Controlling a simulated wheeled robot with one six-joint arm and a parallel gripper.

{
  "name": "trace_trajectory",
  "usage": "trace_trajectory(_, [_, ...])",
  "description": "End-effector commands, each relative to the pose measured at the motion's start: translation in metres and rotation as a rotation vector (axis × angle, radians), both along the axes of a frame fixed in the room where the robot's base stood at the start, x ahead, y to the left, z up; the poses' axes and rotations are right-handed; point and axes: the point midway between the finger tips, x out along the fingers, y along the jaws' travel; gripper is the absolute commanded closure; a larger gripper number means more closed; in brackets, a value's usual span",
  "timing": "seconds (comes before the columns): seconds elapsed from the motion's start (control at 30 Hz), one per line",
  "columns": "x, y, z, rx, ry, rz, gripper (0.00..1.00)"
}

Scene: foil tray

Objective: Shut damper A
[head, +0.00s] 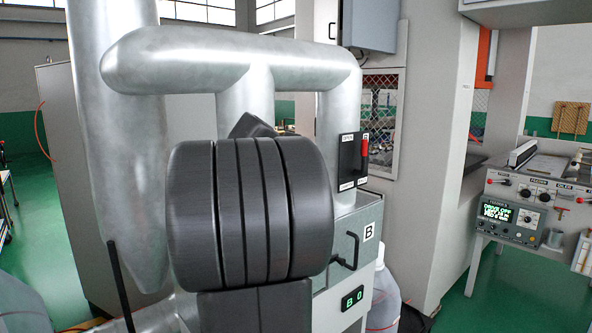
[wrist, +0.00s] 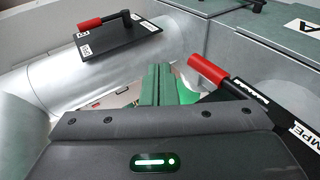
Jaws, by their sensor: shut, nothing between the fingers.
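In the wrist view, my gripper (wrist: 158,85) is shut and empty, its green fingers together. Just right of the fingertips is a red lever grip (wrist: 207,69) on a dark plate (wrist: 285,120) with a partly cut-off label reading like "DAMPE". Another dark damper plate (wrist: 120,37) with a red-ended lever (wrist: 90,22) is on the silver duct at upper left. I cannot tell which of these plates is A. In the head view, a damper plate marked OPEN (head: 347,160) with a raised red lever (head: 365,148) sits above box B. My gripper is hidden there by my arm.
Silver ducts (head: 230,65) surround the work space. Box B (head: 345,235) has a black handle. The wrist view shows a grey box marked A (wrist: 305,30). A clear plastic container (head: 385,290) stands low right of box B. A control desk (head: 520,205) is at far right.

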Motion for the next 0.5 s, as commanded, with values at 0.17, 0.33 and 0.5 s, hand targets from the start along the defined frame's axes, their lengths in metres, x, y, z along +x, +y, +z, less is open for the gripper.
trace_trajectory(0.17, [-0.006, -0.005, 0.041, 0.001, -0.007, -0.001, 1.0])
trace_trajectory(0.33, [-0.012, -0.008, 0.077, 0.002, -0.004, -0.001, 1.0])
trace_trajectory(0.5, [-0.016, -0.011, 0.099, 0.001, -0.002, 0.0, 1.0])
